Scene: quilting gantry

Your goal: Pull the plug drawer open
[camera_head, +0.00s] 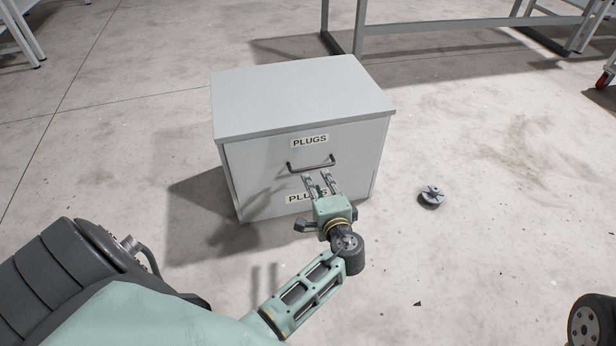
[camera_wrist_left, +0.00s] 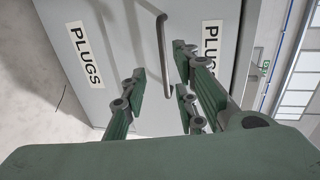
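The grey plug cabinet (camera_head: 290,95) stands on the floor in the middle of the head view. Its front, with the plug drawer (camera_head: 255,165), looks flush with the body. It carries two PLUGS labels; my gripper partly covers the lower one in the head view. A dark bar handle (camera_head: 311,164) sits between the labels; it also shows in the left wrist view (camera_wrist_left: 163,55). My left gripper (camera_head: 318,178) is open, its fingertips just in front of and below the handle. In the wrist view the handle appears between the fingers; I cannot tell whether they touch it. My right gripper is not in view.
A small dark round part (camera_head: 432,196) lies on the floor right of the cabinet. A grey metal frame (camera_head: 460,25) stands behind, and white legs (camera_head: 20,35) show at the far left. The concrete floor in front and to the right is mostly clear.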

